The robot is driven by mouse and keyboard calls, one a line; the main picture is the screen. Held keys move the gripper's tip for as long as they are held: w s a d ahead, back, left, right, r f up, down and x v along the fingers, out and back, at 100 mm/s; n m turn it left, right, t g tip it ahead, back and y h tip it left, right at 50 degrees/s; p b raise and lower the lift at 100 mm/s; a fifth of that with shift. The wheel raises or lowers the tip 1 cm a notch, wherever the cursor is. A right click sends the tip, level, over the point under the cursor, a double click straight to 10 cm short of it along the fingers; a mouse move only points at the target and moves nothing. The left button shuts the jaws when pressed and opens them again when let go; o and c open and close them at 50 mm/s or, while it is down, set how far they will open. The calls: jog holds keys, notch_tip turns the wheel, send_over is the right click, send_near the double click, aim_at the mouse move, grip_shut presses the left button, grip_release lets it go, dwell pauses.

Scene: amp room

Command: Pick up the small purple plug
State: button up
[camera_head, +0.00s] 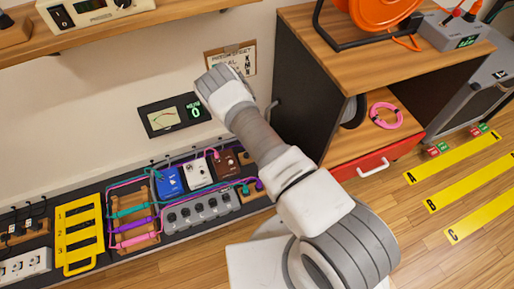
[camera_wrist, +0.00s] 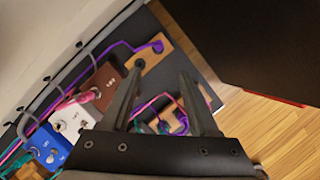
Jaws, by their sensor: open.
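My gripper (camera_wrist: 161,75) is open and empty in the wrist view, its two dark fingers pointing at the pedal board. A small purple plug (camera_wrist: 157,46) at the end of a purple cable sits on a wooden block (camera_wrist: 148,66), just beyond the fingertips. Between the fingers, purple, pink and teal cable ends cluster on another wooden piece; single plugs are hard to tell apart there. In the head view a purple plug end (camera_head: 259,185) shows beside a teal one, right of the grey pedal. My gripper's fingers are not seen in the head view.
Brown (camera_wrist: 103,82), white (camera_wrist: 70,122) and blue (camera_wrist: 46,147) pedals stand on the dark board, left of the fingers. A dark cabinet (camera_wrist: 250,40) rises close on the right. In the head view, a yellow rack (camera_head: 78,235) and cable rack (camera_head: 132,222) stand left.

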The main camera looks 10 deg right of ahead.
jog(key=shift+b+x, duration=4.65)
jog(key=shift+x, duration=4.15)
jog(key=shift+w+a, duration=0.1)
jog(key=shift+a, duration=0.05)
jog(key=shift+r, duration=0.1)
grip_shut()
